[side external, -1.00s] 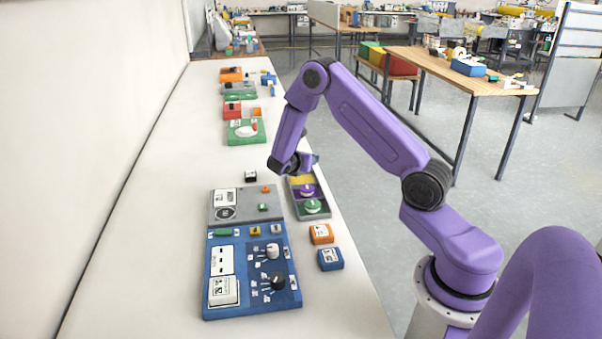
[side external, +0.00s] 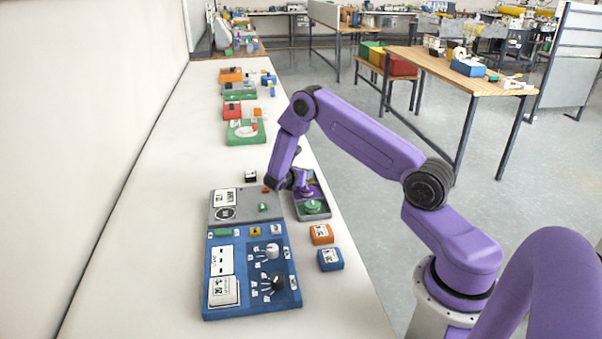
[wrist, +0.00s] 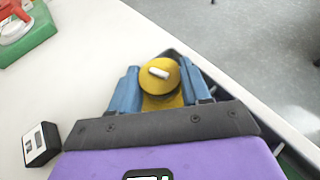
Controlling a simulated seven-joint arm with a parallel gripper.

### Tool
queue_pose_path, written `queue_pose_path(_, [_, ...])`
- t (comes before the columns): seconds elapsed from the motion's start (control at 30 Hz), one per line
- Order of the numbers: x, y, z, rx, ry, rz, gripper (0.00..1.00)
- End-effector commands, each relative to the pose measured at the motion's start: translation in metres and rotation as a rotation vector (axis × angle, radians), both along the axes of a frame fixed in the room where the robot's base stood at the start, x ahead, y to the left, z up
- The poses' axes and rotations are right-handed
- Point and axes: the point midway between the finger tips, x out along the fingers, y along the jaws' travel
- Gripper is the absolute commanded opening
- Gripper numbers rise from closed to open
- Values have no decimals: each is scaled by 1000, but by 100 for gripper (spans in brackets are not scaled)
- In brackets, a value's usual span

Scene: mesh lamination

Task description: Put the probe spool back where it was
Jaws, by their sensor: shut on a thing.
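A yellow spool (wrist: 158,82) with a white bar on top sits between the blue fingers of my gripper (wrist: 160,88) in the wrist view. My gripper is shut on it. Around and below it I see a yellow floor patch (wrist: 163,103) at the end of the dark tray (wrist: 205,72). In the side view my gripper (side external: 303,180) is low over the far end of the tray (side external: 326,208) and hides the yellow spool. A green spool (side external: 313,206) stands in the near compartment. A purple spool (side external: 306,190) is partly hidden by my gripper. I cannot tell whether the yellow spool touches the tray floor.
A grey panel (side external: 232,200) and a blue panel (side external: 222,308) with knobs lie left of the tray. Orange (side external: 321,234) and blue (side external: 330,259) blocks lie nearer. A small black-and-white block (side external: 250,176) stands beyond the grey panel. A green board (side external: 240,139) lies farther back.

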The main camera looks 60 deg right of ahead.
Motion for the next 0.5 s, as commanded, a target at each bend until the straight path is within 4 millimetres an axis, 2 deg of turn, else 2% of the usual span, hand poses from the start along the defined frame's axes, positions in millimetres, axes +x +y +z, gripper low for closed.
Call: queue_pose_path(0.5, [0, 0, -15, 5, 2, 1, 12])
